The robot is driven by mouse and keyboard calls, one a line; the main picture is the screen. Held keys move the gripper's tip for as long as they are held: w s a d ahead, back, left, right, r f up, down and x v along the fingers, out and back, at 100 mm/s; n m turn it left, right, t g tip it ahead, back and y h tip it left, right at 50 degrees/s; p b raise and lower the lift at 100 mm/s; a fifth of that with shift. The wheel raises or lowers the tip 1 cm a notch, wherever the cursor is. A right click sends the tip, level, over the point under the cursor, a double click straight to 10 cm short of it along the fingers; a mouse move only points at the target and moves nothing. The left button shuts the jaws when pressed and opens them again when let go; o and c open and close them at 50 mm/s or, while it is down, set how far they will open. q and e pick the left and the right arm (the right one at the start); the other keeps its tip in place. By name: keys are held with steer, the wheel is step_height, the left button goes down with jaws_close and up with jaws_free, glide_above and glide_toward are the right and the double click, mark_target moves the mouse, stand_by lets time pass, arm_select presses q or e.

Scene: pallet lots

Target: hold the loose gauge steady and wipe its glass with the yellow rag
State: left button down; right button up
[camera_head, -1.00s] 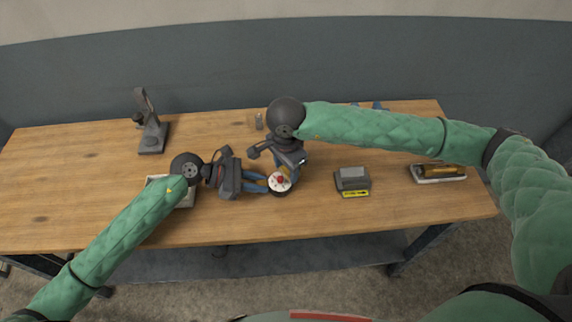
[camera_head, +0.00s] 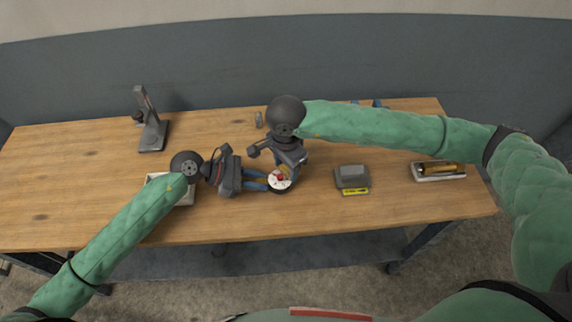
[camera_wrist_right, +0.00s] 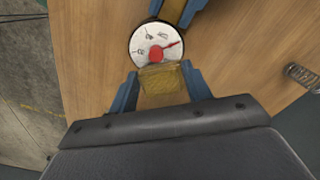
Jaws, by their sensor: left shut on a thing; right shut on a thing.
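The gauge (camera_head: 279,181) is a round dial with a white face, black rim and red needle. It lies near the middle of the table and shows close up in the right wrist view (camera_wrist_right: 157,44). My left gripper (camera_head: 259,181) is shut on the gauge from the left side. My right gripper (camera_wrist_right: 163,88) is shut on the yellow rag (camera_wrist_right: 161,78), which lies between its blue fingers. The rag touches or overlaps the near edge of the dial; exact contact is unclear. In the head view the right gripper mostly hides the rag.
A grey device with a yellow label (camera_head: 352,178) stands right of the gauge. A tray with a brass cylinder (camera_head: 438,171) is at the far right. A dark stand (camera_head: 150,130) is at the back left. A pale tray (camera_head: 183,198) sits under my left wrist. A small spring (camera_wrist_right: 302,76) lies nearby.

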steer(key=shift+f, duration=0.3)
steer(key=shift+w, duration=0.15)
stand_by(0.4)
steer(key=shift+w+a, duration=0.25)
steer(key=shift+s, duration=0.1)
steer(key=shift+s+d+f, duration=0.1)
steer(key=shift+s+d, duration=0.45)
steer(key=shift+s, duration=0.15)
stand_by(0.4)
